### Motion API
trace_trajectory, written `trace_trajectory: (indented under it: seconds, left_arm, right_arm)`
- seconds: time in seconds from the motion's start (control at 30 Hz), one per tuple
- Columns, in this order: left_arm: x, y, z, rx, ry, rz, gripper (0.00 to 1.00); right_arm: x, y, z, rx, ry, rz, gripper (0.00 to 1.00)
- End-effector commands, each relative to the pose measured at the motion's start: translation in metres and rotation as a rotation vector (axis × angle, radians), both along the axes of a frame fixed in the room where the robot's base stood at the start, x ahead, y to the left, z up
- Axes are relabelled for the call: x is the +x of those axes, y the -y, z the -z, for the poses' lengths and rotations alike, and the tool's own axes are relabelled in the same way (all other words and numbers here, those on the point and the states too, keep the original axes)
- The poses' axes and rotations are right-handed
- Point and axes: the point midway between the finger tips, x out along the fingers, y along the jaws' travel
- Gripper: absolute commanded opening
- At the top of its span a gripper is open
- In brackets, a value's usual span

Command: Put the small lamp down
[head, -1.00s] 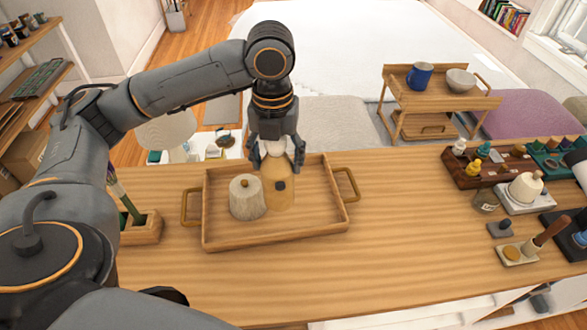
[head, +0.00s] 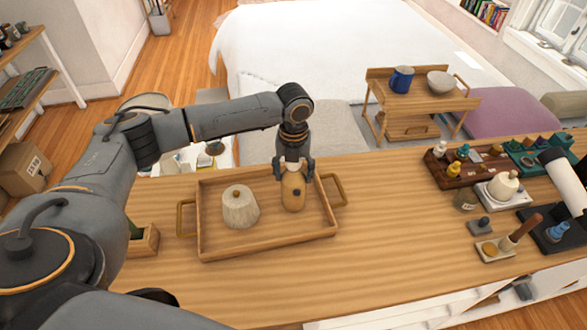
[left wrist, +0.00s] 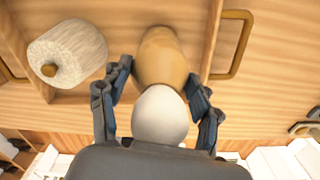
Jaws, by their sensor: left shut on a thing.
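The small lamp (head: 293,191), a tan rounded body with a dark spot on its front and a pale round top, is upright in my left gripper (head: 294,170). It is over the right part of the wooden tray (head: 262,246); I cannot tell whether its base touches the tray floor. In the left wrist view, the fingers (left wrist: 158,112) are on both sides of the lamp's white top, and the tan body (left wrist: 160,58) extends beyond them. My right gripper is not in view.
A pale ribbed lidded pot (head: 240,208) stands in the tray left of the lamp, with a gap between them. The tray has a raised rim and brass handles (head: 338,190). The wooden counter (head: 400,215) right of the tray is clear up to the bottles and holders.

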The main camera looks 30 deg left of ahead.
Motion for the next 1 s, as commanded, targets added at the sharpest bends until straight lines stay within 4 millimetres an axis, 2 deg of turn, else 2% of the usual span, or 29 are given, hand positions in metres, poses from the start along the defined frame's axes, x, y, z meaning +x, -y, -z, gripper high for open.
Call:
trace_trajectory:
  seconds: [0.33, 0.37, 0.47, 0.83, 1.0]
  left_arm:
    - [0.000, 0.000, 0.003, -0.001, 0.001, 0.000, 0.17]
    - [0.000, 0.000, 0.005, 0.000, 0.000, 0.000, 0.65]
    - [0.000, 0.000, 0.004, -0.001, 0.000, 0.000, 0.85]
    - [0.000, 0.000, 0.002, 0.000, 0.001, -0.001, 0.86]
    - [0.001, 0.000, -0.016, -0.001, 0.006, -0.001, 0.86]
  right_arm:
    - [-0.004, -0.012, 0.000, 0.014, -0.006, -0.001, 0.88]
    - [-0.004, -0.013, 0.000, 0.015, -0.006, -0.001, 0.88]
    - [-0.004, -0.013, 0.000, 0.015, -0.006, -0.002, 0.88]
    - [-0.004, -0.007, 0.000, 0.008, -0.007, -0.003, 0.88]
    - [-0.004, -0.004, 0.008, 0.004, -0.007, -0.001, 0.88]
